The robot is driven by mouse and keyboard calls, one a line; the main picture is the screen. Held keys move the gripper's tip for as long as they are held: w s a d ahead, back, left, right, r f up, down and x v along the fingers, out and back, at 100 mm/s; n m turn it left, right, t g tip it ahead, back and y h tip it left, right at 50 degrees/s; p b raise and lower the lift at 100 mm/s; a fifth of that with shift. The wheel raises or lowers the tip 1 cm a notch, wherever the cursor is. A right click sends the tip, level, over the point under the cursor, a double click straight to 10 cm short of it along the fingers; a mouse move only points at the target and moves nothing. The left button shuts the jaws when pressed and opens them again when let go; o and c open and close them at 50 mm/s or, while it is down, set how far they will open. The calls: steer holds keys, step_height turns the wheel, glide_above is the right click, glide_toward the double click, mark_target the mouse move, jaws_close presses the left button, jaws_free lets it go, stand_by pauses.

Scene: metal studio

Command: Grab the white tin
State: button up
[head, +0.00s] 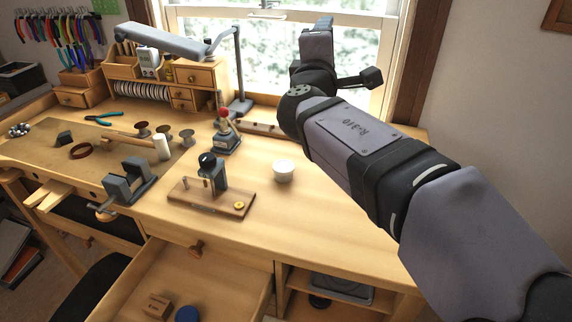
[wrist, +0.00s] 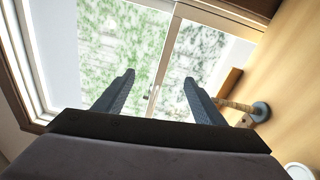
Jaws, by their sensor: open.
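A small round white container (head: 283,171), which looks like the white tin, stands on the right half of the wooden bench top. A round white rim (wrist: 300,171) at the lower right corner of the wrist view appears to be the same thing, mostly cut off. My gripper (wrist: 158,80) is open and empty in the wrist view, its two fingers pointing toward the window. In the head view my arm reaches up in front of the window, with its end high above the bench and well apart from the white container.
A wooden-based device (head: 212,203) stands left of the container, and a red-knobbed tool (head: 227,133) behind it. A desk lamp (head: 239,75) rises at the back. An open drawer (head: 230,285) juts out in front. The bench right of the container is clear.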

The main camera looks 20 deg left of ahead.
steer(key=s+a+f+n+g+y+p, duration=0.1)
steer(key=s+a+f+n+p, duration=0.25)
steer(key=a, duration=0.35)
steer(key=n+g+h+p, duration=0.1)
steer(key=n+g+p, duration=0.2)
steer(key=n+p, duration=0.3)
glide_above(281, 171)
steer(key=a+b, duration=0.1)
steer(key=a, duration=0.2)
step_height(281, 171, down, 14)
steer(key=n, duration=0.1)
steer(key=s+f+n, duration=0.1)
steer(key=f, duration=0.1)
steer(key=s+d+f+n+h+p, duration=0.1)
steer(key=s+f+n, duration=0.1)
steer(key=s+d+f+n+h+p, duration=0.1)
steer(key=s+f, duration=0.1)
steer(key=f, duration=0.1)
steer(key=shift+s+d+n+g, duration=0.1)
steer(key=shift+d+n+g, duration=0.15)
steer(key=shift+n+g, duration=0.15)
steer(key=shift+p+x, duration=1.3)
steer(key=shift+x, duration=1.7)
steer(key=shift+w+d+f, duration=0.1)
steer(key=shift+w+f, duration=0.1)
steer(key=shift+w, duration=0.5)
steer(key=c, duration=1.2)
